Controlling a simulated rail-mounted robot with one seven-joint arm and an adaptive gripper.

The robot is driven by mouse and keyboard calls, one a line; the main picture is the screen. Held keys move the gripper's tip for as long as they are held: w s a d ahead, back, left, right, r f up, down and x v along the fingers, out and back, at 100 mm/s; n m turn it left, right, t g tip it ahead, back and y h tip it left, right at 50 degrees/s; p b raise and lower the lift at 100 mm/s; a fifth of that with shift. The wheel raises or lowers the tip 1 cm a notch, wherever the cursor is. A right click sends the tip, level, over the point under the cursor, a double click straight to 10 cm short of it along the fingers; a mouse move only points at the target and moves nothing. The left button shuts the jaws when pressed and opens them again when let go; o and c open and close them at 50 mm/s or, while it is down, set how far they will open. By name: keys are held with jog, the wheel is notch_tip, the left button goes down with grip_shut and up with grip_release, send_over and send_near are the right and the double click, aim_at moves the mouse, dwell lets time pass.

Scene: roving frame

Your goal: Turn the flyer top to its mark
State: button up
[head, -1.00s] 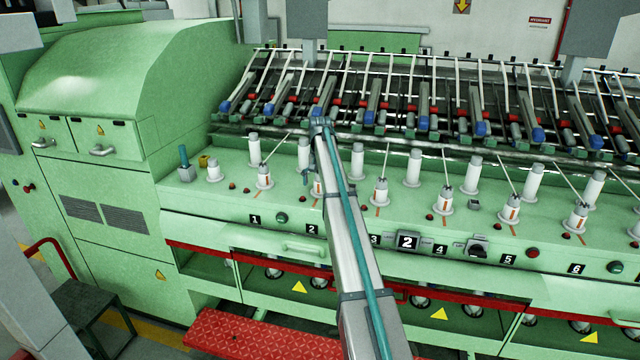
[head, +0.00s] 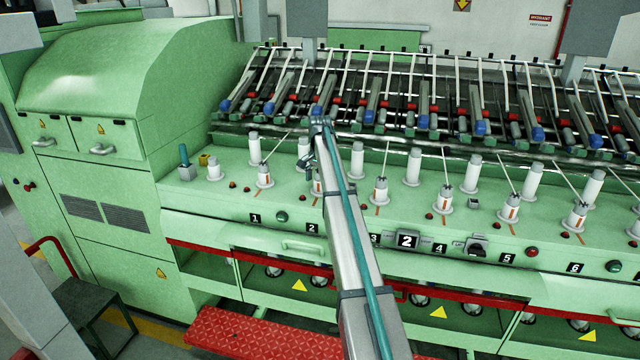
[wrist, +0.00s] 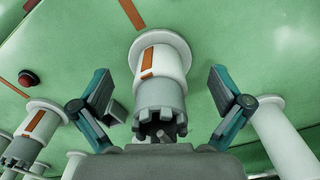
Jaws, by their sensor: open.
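In the wrist view the flyer top (wrist: 160,98) is a grey notched crown on a white collar, standing on the green deck. An orange stripe (wrist: 148,61) runs on the collar. An orange mark (wrist: 132,15) lies on the deck beyond its base, slightly left of the stripe in the picture. My gripper (wrist: 160,88) is open, one finger on each side of the flyer top, with visible gaps to both. In the head view my gripper (head: 308,160) is small and partly hidden by my arm, above a white flyer (head: 318,186) near label 2.
Neighbouring flyers stand close: one at left (wrist: 38,125) and a plain white post at right (wrist: 285,135). A red button (wrist: 28,78) sits on the deck. Spindle rods (head: 370,100) rise behind, and a red step (head: 250,335) lies in front.

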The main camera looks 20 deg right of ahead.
jog(key=shift+r, duration=0.15)
jog(key=shift+r+p, duration=1.85)
jog(key=shift+r, duration=2.55)
